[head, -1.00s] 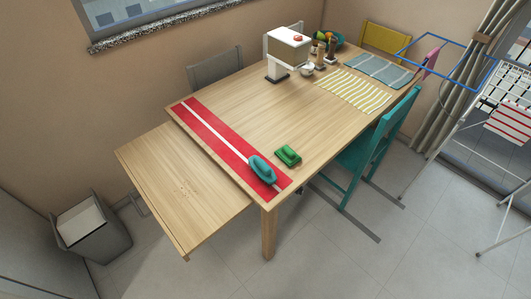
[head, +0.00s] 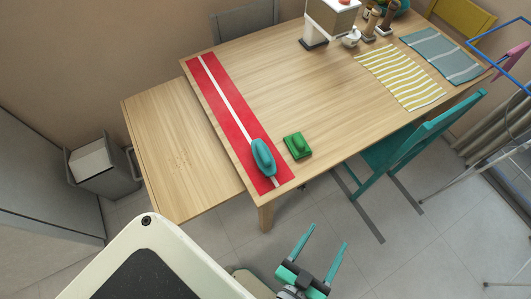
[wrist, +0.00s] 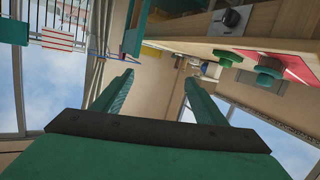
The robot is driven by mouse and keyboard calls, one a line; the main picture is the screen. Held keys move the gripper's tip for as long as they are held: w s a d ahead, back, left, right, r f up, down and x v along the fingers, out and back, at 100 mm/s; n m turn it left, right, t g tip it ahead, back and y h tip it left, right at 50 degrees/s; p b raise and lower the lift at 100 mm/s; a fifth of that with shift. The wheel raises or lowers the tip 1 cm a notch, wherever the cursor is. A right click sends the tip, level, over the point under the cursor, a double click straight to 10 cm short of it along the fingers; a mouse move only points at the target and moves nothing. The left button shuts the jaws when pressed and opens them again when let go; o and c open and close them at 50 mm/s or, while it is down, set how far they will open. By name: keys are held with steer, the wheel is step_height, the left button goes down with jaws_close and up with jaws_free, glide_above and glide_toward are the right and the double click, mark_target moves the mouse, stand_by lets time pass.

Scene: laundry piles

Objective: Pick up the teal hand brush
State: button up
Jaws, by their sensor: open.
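The teal hand brush (head: 263,157) lies on the red runner with a white stripe (head: 229,107), near the table's front corner. A green brush-like object (head: 298,145) lies on bare wood just to its right. My gripper (head: 323,244) is open and empty, low in the head view, in front of the table and apart from the brush. In the wrist view my gripper (wrist: 160,92) shows two teal fingers spread apart. There the teal brush (wrist: 268,68) and the green object (wrist: 229,58) show at the upper right, beyond the fingers.
The wooden table (head: 320,100) has a lower side leaf (head: 180,150) at left. A teal chair (head: 420,135) stands at its right side. Striped mats (head: 400,78), a box-topped stand (head: 325,20) and jars occupy the far end. A grey bin (head: 103,165) stands at left.

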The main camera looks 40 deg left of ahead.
steer(key=w+d+r+m+h, duration=0.25)
steer(key=w+r+m, duration=0.35)
steer(key=w, duration=0.5)
steer(key=w+d+r+m+g+h, duration=0.15)
steer(key=w+r+m+h, duration=0.25)
steer(key=w+r, duration=0.5)
steer(key=w+d+r+m+t+h, duration=0.1)
steer(key=w+d+r+m+h, duration=0.15)
steer(key=w+r+m, duration=0.65)
steer(key=m+g+y, duration=0.6)
steer(key=g+y, duration=0.4)
steer(key=g, duration=0.5)
glide_above(264, 152)
steer(key=d, duration=0.1)
steer(key=shift+t, duration=0.25)
step_height(264, 152, down, 19)
steer(key=shift+f, duration=0.1)
steer(key=f, duration=0.4)
steer(key=shift+a+f, duration=0.2)
steer(key=shift+a, duration=0.1)
steer(key=shift+a+f, duration=0.15)
steer(key=shift+f, duration=1.4)
steer(key=shift+a+f, duration=0.15)
steer(key=shift+f, duration=1.35)
steer(key=c, duration=1.2)
